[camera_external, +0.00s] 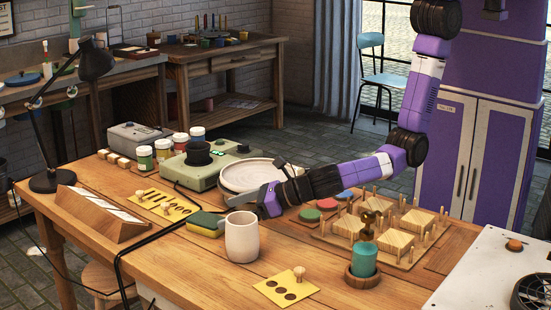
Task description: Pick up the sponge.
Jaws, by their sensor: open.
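The sponge (206,223) is a small yellow and green block lying flat on the wooden table, left of a white cup. My gripper (244,201) is low over the table, to the right of and slightly above the sponge in the picture, behind the cup. It is open, and nothing shows between its fingers. The fingers seem apart from the sponge, though their exact height is hard to tell.
The white cup (241,237) stands close to the sponge and my gripper. A plate (252,173) on a wheel is behind. A yellow card with holes (165,203) lies left of the sponge. A black cable (150,238) runs nearby. A peg board (375,240) is at right.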

